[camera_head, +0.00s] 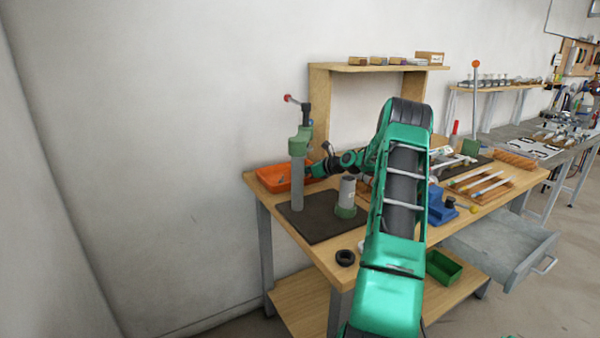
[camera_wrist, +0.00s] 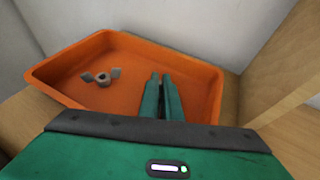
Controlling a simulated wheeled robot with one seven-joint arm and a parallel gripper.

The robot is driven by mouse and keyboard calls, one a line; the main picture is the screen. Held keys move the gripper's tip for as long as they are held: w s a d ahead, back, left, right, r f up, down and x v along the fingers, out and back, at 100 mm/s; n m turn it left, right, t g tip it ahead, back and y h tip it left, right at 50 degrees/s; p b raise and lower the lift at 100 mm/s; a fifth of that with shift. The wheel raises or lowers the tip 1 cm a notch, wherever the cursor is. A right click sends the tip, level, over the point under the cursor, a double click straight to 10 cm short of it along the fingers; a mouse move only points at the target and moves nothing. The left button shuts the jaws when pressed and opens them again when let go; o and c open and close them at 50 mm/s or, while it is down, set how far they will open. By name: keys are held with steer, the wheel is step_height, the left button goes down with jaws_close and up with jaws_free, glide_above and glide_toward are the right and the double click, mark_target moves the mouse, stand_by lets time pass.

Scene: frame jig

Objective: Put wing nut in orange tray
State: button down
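The orange tray (camera_head: 270,183) sits at the back left of the workbench, and it fills much of the wrist view (camera_wrist: 205,75). The small grey wing nut (camera_wrist: 102,78) lies on the tray's floor, in its left part, with its two wings out to the sides. My gripper (camera_wrist: 161,78) points into the tray, to the right of the wing nut and apart from it. Its two green fingers are close together with nothing seen between them. In the head view my gripper (camera_head: 318,170) is at the tray's right side, partly hidden by the green post.
A green and grey post tool (camera_head: 298,165) stands on a dark mat (camera_head: 318,222) in front of the tray. A grey cylinder with a green base (camera_head: 347,195) stands beside it. A wooden shelf upright (camera_wrist: 275,65) rises close to the tray's right. A wall is behind.

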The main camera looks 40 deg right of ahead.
steer(key=shift+f, duration=0.2)
steer(key=c, duration=1.9)
jaws_free()
steer(key=shift+s, duration=0.1)
steer(key=v, duration=1)
steer(key=shift+s+r, duration=0.1)
steer(key=shift+s, duration=0.1)
